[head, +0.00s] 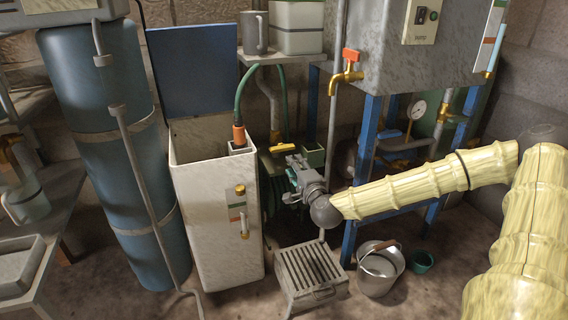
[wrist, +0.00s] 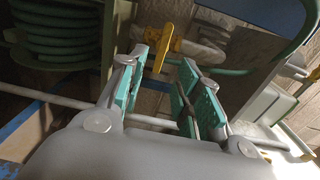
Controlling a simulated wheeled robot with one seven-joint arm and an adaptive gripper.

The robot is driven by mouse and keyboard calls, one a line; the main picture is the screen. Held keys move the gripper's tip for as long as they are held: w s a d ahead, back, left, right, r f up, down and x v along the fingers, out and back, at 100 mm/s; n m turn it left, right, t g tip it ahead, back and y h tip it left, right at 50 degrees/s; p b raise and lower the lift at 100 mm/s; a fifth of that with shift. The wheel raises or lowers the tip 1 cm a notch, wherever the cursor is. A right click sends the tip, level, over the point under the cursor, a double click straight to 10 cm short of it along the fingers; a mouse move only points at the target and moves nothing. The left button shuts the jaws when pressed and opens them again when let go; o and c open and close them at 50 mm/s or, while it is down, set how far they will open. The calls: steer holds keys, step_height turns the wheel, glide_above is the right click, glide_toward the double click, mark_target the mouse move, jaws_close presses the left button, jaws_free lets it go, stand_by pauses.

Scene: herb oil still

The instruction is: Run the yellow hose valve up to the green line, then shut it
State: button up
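The yellow hose valve's handle (head: 282,147) sits on a pipe behind the white bin's right side; in the wrist view the yellow handle (wrist: 160,48) shows just beyond my fingertips, between them. My gripper (head: 291,170) is open, its teal fingers apart with nothing between them, just below and in front of the valve. The green hose (head: 240,92) arches down to an orange nozzle (head: 238,137) at the white bin's (head: 200,215) back right corner. The bin's front has a sight gauge (head: 242,212) with a small green and orange label (head: 236,214); its liquid level is too small to read.
A blue lid (head: 196,70) stands open behind the bin. A brass tap with an orange handle (head: 351,60) hangs above right. A blue frame (head: 362,150) stands behind my arm. A slatted stool (head: 310,270) and metal bucket (head: 379,268) are on the floor below.

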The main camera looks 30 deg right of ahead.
mark_target(283, 150)
steer(key=shift+b+x, duration=2.55)
steer(key=shift+x, duration=2.85)
steer(key=shift+a+r, duration=0.1)
steer(key=shift+r, duration=0.05)
jaws_close()
